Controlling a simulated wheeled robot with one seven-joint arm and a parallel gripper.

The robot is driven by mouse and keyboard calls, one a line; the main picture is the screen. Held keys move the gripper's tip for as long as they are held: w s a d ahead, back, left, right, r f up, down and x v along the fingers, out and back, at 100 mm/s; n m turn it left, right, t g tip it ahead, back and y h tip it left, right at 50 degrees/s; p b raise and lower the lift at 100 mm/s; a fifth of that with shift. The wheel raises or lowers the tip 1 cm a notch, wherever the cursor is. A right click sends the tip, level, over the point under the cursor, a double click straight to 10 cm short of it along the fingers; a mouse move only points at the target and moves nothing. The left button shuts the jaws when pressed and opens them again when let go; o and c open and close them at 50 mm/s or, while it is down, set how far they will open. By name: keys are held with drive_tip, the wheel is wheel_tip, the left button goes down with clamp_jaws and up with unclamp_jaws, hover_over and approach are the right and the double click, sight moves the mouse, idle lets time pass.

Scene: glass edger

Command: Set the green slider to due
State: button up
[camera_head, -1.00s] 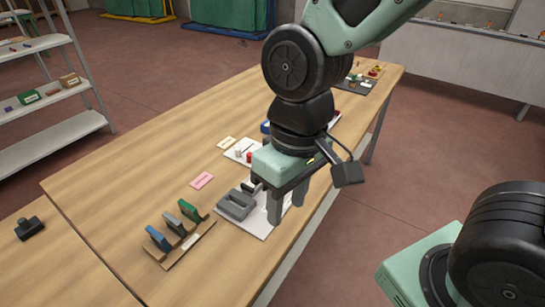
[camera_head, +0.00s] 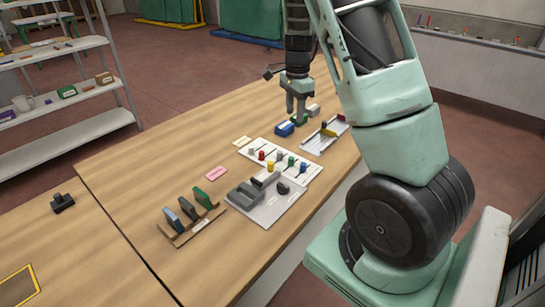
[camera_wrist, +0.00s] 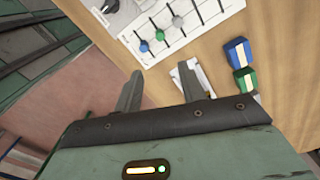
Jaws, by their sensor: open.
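The white slider panel (camera_head: 262,145) lies on the wooden table and bears a row of coloured knobs in slots. The green slider knob (camera_head: 291,160) stands between a grey knob and a blue one near the panel's right end. In the wrist view the green knob (camera_wrist: 160,35) shows beyond my fingers, between the blue and grey knobs. The panel's lettering is too small to read. My gripper (camera_head: 296,112) is open and empty, pointing down above the table behind the panel, near the blue block. It is apart from the green knob; its spread fingers show in the wrist view (camera_wrist: 160,75).
A blue block (camera_head: 285,129) and a green block (camera_wrist: 245,81) stand behind the panel. A white tray (camera_head: 318,146) lies to its right. A grey plate with a dark knob (camera_head: 283,188) lies in front. A wooden rack (camera_head: 178,237) holds upright pieces.

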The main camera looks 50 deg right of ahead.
sight(292, 157)
wheel_tip(292, 157, down, 17)
drive_tip(key=shift+d+f+p, duration=0.1)
drive_tip(key=shift+f+p, duration=0.1)
drive_tip(key=shift+p, duration=0.8)
clamp_jaws()
